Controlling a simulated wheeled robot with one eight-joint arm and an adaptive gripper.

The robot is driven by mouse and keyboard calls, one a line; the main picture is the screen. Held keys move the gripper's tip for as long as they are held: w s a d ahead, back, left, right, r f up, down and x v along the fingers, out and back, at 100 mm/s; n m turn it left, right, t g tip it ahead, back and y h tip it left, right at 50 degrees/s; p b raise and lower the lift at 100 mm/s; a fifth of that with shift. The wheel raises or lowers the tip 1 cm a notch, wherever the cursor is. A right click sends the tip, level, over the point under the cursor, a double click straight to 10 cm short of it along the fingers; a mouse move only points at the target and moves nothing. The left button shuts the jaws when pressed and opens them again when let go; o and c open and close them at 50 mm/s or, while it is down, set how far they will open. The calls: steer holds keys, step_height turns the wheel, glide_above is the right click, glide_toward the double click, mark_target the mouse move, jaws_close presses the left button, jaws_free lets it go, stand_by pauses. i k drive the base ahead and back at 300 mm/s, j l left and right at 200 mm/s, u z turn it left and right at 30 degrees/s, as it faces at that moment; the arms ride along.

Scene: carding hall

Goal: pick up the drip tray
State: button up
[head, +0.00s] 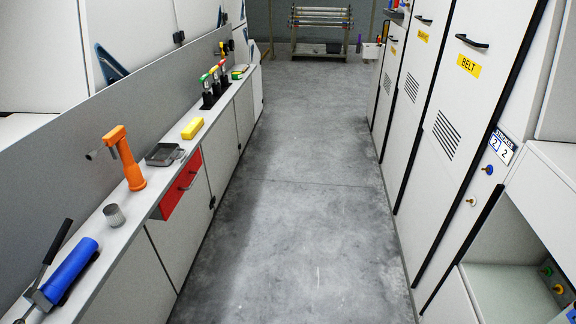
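A small dark grey tray (164,154), which looks like the drip tray, lies flat on the long narrow ledge at the left. It has a raised rim and looks empty. An orange tool (125,158) with a grey nozzle stands upright just in front of it, to its left. A yellow block (192,128) lies just beyond the tray. My gripper is not in view.
A ribbed grey cup (114,215) and a blue tool with a black lever (69,272) sit nearer on the ledge (146,205). A red drawer front (181,187) is below the tray. The grey floor aisle (290,200) is clear; white cabinets (452,100) line the right.

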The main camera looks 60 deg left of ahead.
mark_target(163, 154)
steer(key=u, duration=2.9)
